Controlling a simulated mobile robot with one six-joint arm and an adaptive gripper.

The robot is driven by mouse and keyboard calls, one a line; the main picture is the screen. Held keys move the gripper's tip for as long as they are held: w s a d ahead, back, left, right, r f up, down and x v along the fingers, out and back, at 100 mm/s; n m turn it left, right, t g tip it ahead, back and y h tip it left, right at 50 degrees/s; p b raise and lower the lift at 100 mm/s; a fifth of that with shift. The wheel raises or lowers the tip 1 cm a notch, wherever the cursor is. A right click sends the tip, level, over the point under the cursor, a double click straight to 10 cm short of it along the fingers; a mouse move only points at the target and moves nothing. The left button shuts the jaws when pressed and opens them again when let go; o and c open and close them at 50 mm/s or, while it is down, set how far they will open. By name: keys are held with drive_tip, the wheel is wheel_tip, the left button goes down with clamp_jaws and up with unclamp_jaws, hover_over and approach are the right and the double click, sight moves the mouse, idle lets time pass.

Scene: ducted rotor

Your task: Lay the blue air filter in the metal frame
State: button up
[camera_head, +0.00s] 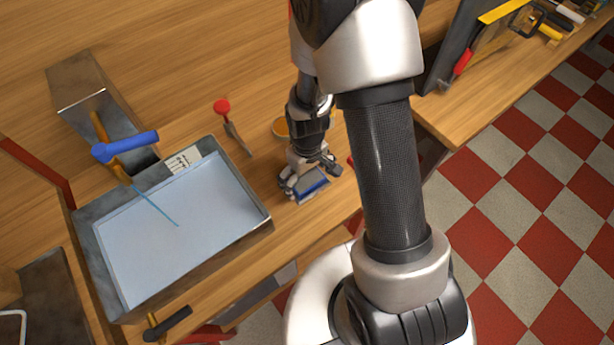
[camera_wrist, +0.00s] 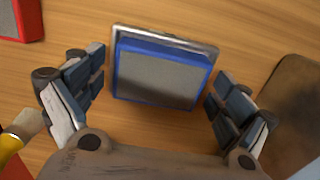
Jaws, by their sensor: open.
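The blue air filter (camera_wrist: 165,75), a blue-rimmed square with a grey face, lies flat over the metal frame (camera_wrist: 205,47) in the wrist view. The frame's silver rim shows beyond the filter's far edge and at its upper right corner; the rest is covered. I cannot tell whether the filter is fully down inside the rim. My gripper (camera_wrist: 160,88) is open, with one finger on each side of the filter and gaps between. In the head view, the filter (camera_head: 313,183) shows partly below my gripper (camera_head: 308,180) near the bench's front edge.
A large metal tray with a pale blue sheet (camera_head: 175,230) stands to the left. Bare wood surrounds the frame.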

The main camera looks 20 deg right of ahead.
drive_tip(key=shift+r, duration=0.1)
wheel_tip(320, 180, up, 12)
drive_tip(key=p, duration=0.5)
wheel_tip(320, 180, up, 14)
drive_tip(key=m+t, duration=0.1)
drive_tip(key=t, duration=0.1)
hover_over(307, 179)
drive_tip(key=s, duration=0.4)
drive_tip(key=s+r+m+t, duration=0.2)
drive_tip(key=s+r, duration=0.8)
drive_tip(key=s, duration=0.1)
drive_tip(key=shift+m+t, duration=0.3)
